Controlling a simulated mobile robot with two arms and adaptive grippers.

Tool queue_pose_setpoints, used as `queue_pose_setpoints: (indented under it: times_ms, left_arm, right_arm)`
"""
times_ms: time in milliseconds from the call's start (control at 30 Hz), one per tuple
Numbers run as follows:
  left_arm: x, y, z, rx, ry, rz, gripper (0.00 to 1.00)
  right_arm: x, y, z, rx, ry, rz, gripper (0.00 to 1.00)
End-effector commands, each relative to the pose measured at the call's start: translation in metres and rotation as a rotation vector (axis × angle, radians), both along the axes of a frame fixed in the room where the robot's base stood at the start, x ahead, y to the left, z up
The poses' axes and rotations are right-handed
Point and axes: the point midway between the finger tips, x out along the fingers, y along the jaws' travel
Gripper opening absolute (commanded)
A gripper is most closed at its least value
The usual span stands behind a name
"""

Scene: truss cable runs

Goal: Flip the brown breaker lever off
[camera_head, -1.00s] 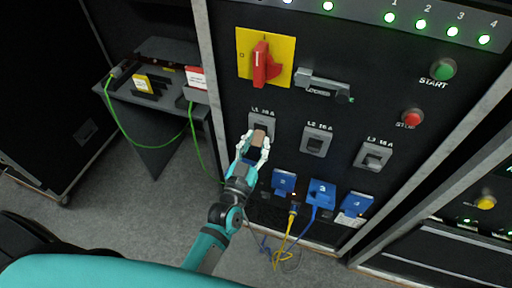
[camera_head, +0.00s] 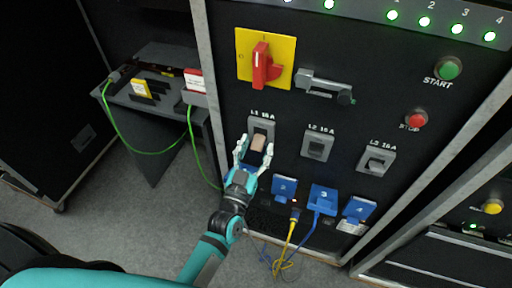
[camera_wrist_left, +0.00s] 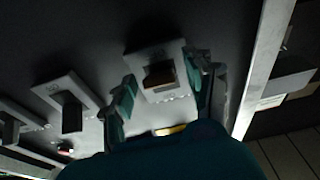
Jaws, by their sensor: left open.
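My right gripper is not in view.
The L2 breaker (camera_head: 318,146) and L3 breaker (camera_head: 376,160) are to the right. Blue plugs (camera_head: 322,197) with cables sit below. A red rotary switch (camera_head: 262,66) on a yellow plate is above. A shelf with a green cable (camera_head: 150,152) stands left.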

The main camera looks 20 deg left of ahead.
Motion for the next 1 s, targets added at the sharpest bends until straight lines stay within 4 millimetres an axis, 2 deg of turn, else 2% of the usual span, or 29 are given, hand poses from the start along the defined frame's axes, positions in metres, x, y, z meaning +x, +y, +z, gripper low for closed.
queue_pose_setpoints:
  times_ms: [167,400,600,767,1000]
  left_arm:
    - [-0.022,0.000,-0.006,0.000,0.005,-0.001,0.54]
    - [-0.073,0.003,-0.016,0.002,0.005,-0.001,0.54]
    - [-0.105,0.003,-0.021,0.000,0.003,-0.001,0.54]
    - [-0.115,0.004,-0.022,0.001,0.000,-0.001,0.54]
    - [-0.117,0.004,-0.022,0.000,0.000,-0.001,0.54]
  right_arm:
    - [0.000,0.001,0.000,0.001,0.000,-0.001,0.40]
    - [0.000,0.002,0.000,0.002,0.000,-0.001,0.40]
    - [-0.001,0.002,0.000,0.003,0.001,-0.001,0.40]
    - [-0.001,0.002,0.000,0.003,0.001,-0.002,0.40]
    - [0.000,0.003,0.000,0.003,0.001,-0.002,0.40]
